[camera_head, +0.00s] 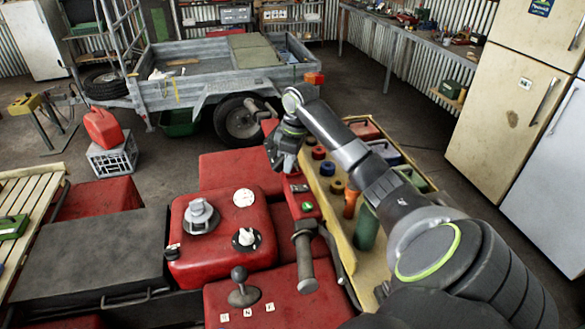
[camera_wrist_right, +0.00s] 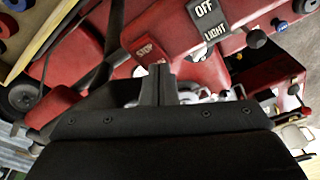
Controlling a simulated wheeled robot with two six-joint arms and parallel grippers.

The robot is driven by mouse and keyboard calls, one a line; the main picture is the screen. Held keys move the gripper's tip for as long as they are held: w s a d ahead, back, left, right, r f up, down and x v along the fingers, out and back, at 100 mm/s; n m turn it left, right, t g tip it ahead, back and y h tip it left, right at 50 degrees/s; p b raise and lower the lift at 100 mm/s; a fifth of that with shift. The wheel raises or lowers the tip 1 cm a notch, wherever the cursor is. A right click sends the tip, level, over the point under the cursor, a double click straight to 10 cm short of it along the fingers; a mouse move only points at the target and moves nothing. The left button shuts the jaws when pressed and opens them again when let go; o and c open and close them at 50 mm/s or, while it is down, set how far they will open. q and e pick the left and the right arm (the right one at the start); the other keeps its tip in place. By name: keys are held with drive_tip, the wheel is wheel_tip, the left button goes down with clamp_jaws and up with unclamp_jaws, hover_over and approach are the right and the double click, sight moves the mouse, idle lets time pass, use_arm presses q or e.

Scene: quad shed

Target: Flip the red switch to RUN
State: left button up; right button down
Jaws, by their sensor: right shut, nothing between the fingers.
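The red switch (camera_wrist_right: 149,48), marked STOP, shows in the right wrist view just beyond my right fingertips. It sits by a black block marked OFF and LIGHT (camera_wrist_right: 208,20). My right gripper (camera_wrist_right: 160,72) is shut and empty, its tips overlapping the switch's lower edge in this view; I cannot tell whether they touch. In the head view my right gripper (camera_head: 277,162) hangs above the red switch housing (camera_head: 298,188) on the handlebar. A green button (camera_head: 307,206) shows on that housing, above the dark handlebar grip (camera_head: 304,255). My left gripper is not in view.
The red quad body (camera_head: 220,235) with its fuel cap and dials lies left of the handlebar. A gear lever (camera_head: 239,280) stands in front. A wooden tray (camera_head: 338,238) with coloured bottles and rolls lies right, partly behind my arm. A trailer (camera_head: 190,85) stands behind.

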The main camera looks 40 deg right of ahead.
wheel_tip(320, 180, up, 2)
drive_tip(key=shift+d+r+p, duration=0.1)
drive_tip(key=shift+d+p, duration=0.05)
drive_tip(key=shift+p, duration=0.3)
drive_tip(key=shift+r, duration=2.4)
drive_tip(key=shift+f, duration=0.1)
